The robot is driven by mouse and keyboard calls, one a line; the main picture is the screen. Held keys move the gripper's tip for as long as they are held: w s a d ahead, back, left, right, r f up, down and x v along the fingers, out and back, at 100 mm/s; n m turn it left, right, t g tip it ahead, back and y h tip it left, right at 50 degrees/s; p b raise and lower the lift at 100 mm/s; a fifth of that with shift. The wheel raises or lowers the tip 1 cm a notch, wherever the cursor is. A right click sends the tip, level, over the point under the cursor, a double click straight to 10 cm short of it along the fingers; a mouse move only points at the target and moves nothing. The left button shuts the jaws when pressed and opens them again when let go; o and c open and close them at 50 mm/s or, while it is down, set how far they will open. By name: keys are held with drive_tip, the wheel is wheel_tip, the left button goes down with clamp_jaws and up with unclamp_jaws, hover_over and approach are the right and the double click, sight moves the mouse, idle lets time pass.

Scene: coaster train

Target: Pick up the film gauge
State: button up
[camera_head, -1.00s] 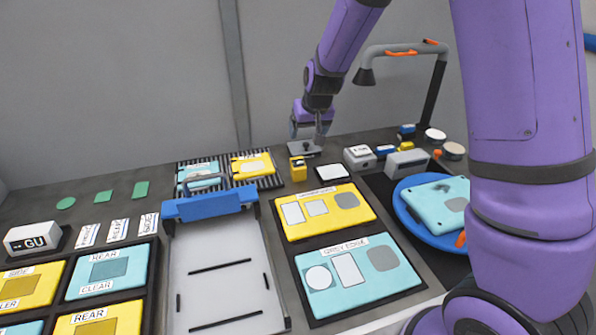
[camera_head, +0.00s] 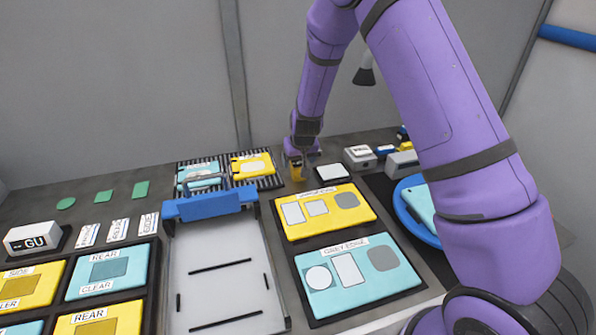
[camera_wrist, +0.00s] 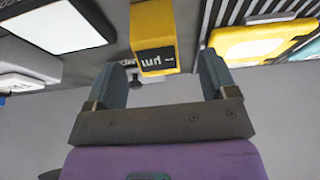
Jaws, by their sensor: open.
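The film gauge appears to be a small yellow block (camera_head: 297,174) with a dark display, upright on the back of the bench. In the wrist view the yellow block (camera_wrist: 155,66) shows "µm" on its dark face. My gripper (camera_head: 301,158) is right over it in the head view and hides its upper part. In the wrist view my gripper (camera_wrist: 161,66) is open, one finger on each side of the block's line, with visible gaps on both sides. I cannot tell how far the block reaches between the fingers.
A white-topped pad (camera_head: 331,172) lies close to the right of the gauge. A striped tray with a yellow plate (camera_head: 252,165) lies close to the left. A white device (camera_head: 359,157) and a blue round stand (camera_head: 412,229) are farther right.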

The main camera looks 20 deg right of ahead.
sight(299, 165)
drive_tip(key=shift+d+x, duration=0.2)
drive_tip(key=shift+x, duration=2.4)
drive_tip(key=shift+s, duration=0.1)
drive_tip(key=shift+c, duration=0.3)
drive_tip(key=c, duration=1)
